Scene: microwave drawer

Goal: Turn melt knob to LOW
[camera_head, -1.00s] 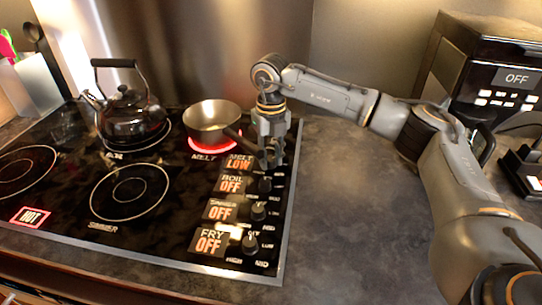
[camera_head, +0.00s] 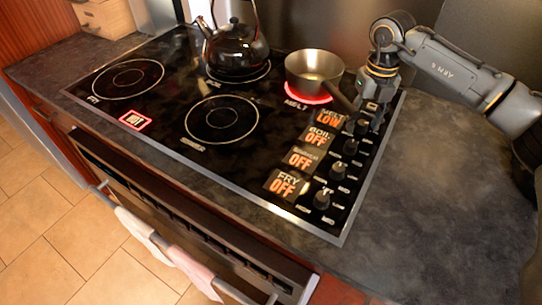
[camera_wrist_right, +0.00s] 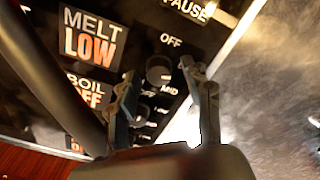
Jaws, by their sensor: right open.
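The melt display (camera_head: 329,118) reads "MELT LOW" in orange; it also shows in the right wrist view (camera_wrist_right: 90,38). The black melt knob (camera_wrist_right: 158,71) lies between the spread fingertips of my right gripper (camera_head: 371,118) in the right wrist view. The fingers are open, with visible gaps on both sides of the knob, and do not appear to touch it. In the head view the gripper partly hides the knob. The melt burner glows red under a metal saucepan (camera_head: 313,70). My left gripper is not in view.
The saucepan's dark handle (camera_head: 342,98) reaches toward the melt display, close to my right gripper. Boil (camera_head: 316,137), simmer (camera_head: 302,159) and fry (camera_head: 285,185) displays read "OFF". A black kettle (camera_head: 235,49) stands at the back. The counter (camera_head: 440,170) right of the cooktop is clear.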

